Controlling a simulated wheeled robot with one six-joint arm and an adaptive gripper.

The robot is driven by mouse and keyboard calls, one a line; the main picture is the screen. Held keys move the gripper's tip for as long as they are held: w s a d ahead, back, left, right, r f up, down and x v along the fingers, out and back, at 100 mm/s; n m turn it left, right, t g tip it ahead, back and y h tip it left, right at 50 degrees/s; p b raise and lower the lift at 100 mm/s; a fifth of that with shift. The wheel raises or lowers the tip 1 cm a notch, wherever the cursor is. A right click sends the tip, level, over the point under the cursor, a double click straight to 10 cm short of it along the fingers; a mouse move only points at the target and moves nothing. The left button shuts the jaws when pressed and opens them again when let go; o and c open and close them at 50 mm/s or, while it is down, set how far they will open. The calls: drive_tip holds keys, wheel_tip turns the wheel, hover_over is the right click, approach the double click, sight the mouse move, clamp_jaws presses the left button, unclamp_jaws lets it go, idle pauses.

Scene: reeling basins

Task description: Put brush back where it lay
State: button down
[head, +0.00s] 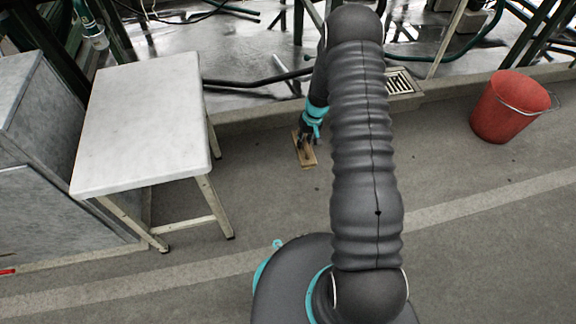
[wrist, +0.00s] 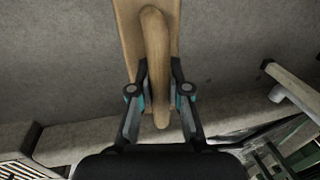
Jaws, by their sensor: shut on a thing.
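The brush (head: 308,157) is a light wooden block; in the head view it shows at floor level, left of my arm. In the wrist view the brush (wrist: 156,38) has a flat pale board with a rounded brown handle along its middle. My gripper (head: 307,138) points down at it, and in the wrist view my gripper (wrist: 159,75) has one finger on each side of the handle, shut on it. I cannot tell whether the brush touches the floor. Its underside is hidden.
A white-topped stool (head: 145,125) stands left of the brush. A red bucket (head: 500,108) stands at the right. A low kerb (head: 250,119) runs behind the brush, with a drain grate (head: 400,83) and wet floor beyond. Open grey floor (head: 480,215) lies at the right front.

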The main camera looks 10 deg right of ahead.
drive_tip(key=shift+s+a+f+b, duration=0.2)
drive_tip(key=shift+s+a+f, duration=0.15)
drive_tip(key=shift+a+f, duration=0.85)
drive_tip(key=shift+s+a+f+b, duration=0.25)
drive_tip(key=shift+s+a+f, duration=0.15)
drive_tip(key=shift+a+f, duration=0.8)
drive_tip(key=shift+s+a+f+b, duration=0.3)
drive_tip(key=shift+a+f, duration=0.5)
drive_tip(key=shift+f, duration=0.8)
drive_tip(key=shift+s+f, duration=0.1)
drive_tip(key=c, duration=1.1)
unclamp_jaws()
drive_tip(key=shift+c, duration=0.2)
